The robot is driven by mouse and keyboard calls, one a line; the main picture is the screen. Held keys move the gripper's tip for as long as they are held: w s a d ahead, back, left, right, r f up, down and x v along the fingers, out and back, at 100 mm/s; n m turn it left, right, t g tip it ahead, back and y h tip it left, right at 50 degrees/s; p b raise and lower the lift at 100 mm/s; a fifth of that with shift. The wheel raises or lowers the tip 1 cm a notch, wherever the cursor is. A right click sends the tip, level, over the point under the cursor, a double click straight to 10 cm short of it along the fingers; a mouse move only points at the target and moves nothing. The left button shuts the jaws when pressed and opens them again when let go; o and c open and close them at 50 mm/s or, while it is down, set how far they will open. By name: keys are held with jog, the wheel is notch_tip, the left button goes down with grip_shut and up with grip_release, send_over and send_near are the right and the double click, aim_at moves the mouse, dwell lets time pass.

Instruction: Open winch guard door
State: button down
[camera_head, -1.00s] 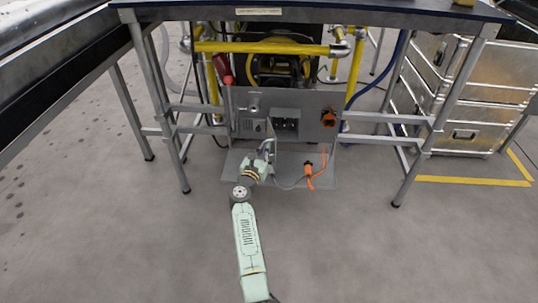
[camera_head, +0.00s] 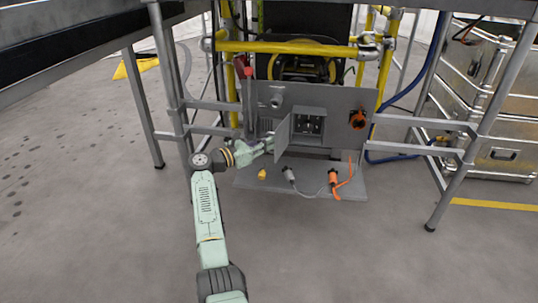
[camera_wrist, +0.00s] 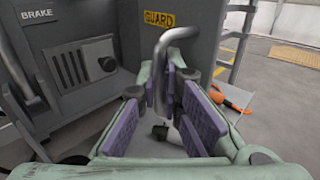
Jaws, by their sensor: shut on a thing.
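The winch guard door (camera_head: 283,138) is a grey panel on the front of the grey winch housing (camera_head: 340,110). It stands swung outward at an angle, left of an opening (camera_head: 308,124) that shows dark parts inside. In the wrist view, the door (camera_wrist: 205,35) carries a yellow GUARD label (camera_wrist: 159,19). A bent grey bar handle (camera_wrist: 172,37) runs down between my purple-padded fingers. My gripper (camera_head: 268,146), also in the wrist view (camera_wrist: 165,100), is shut on this handle. The handle's lower part is partly hidden by the fingers.
A BRAKE panel (camera_wrist: 37,14) with a vent and black knob is at left in the wrist view. A grey plug (camera_head: 289,174), an orange plug (camera_head: 334,179) and a yellow piece (camera_head: 262,174) rest on the base plate (camera_head: 245,181). Metal table legs (camera_head: 170,85) flank the housing.

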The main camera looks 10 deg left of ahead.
jog(key=shift+w+f+m+g+h+b, duration=0.15)
jog(key=shift+m+g+h+b, duration=0.15)
jog(key=shift+h+b, duration=0.15)
jog(key=c, duration=2)
grip_release()
jog(key=shift+a, duration=0.1)
jog(key=shift+a, duration=0.1)
jog(key=v, duration=1.2)
jog(key=shift+r, duration=0.25)
